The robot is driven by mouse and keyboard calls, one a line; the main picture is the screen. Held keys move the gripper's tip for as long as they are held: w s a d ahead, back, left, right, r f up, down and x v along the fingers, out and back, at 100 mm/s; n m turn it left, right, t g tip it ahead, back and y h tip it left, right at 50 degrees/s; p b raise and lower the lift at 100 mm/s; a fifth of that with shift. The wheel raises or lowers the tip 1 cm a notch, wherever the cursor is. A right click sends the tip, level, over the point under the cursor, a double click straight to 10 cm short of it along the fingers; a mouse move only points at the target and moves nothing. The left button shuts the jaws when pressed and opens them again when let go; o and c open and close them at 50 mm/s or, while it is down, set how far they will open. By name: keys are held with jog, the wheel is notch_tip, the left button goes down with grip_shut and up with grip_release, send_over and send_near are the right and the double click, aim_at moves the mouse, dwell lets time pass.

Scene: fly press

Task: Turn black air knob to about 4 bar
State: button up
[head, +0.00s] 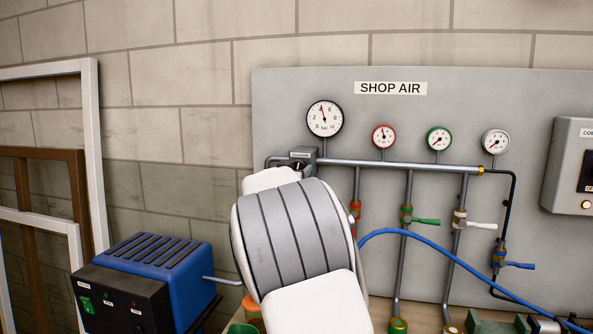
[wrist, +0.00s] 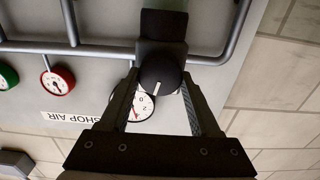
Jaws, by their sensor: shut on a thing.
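The black air knob (wrist: 158,70) sits between the two fingers of my gripper (wrist: 161,78) in the wrist view. My gripper is shut on it, one finger on each side. In the head view my white and grey wrist hides most of the knob; the grey regulator body (head: 303,153) shows above it at the left end of the pipe. The large white gauge (head: 325,118) is above the regulator. In the wrist view this gauge (wrist: 140,105) is upside down and partly hidden.
Red (head: 384,137), green (head: 439,139) and white-faced (head: 496,141) gauges line the pipe to the right. Valves with levers and a blue hose (head: 425,238) hang below. A blue and black machine (head: 150,285) stands left of my arm, with frames against the brick wall.

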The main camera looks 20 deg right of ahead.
jog(key=p, duration=0.2)
jog(key=shift+r+n+p, duration=0.3)
jog(key=shift+n+p, duration=0.05)
jog(key=shift+n, duration=0.05)
jog(key=shift+f+n+p, duration=0.15)
jog(key=shift+n+p, duration=0.15)
jog(key=shift+p, duration=0.3)
jog(key=shift+f, duration=0.1)
jog(key=o, duration=1.4)
jog(key=v, duration=1.7)
jog(key=shift+s+a+b, duration=0.2)
jog(key=shift+b, duration=0.2)
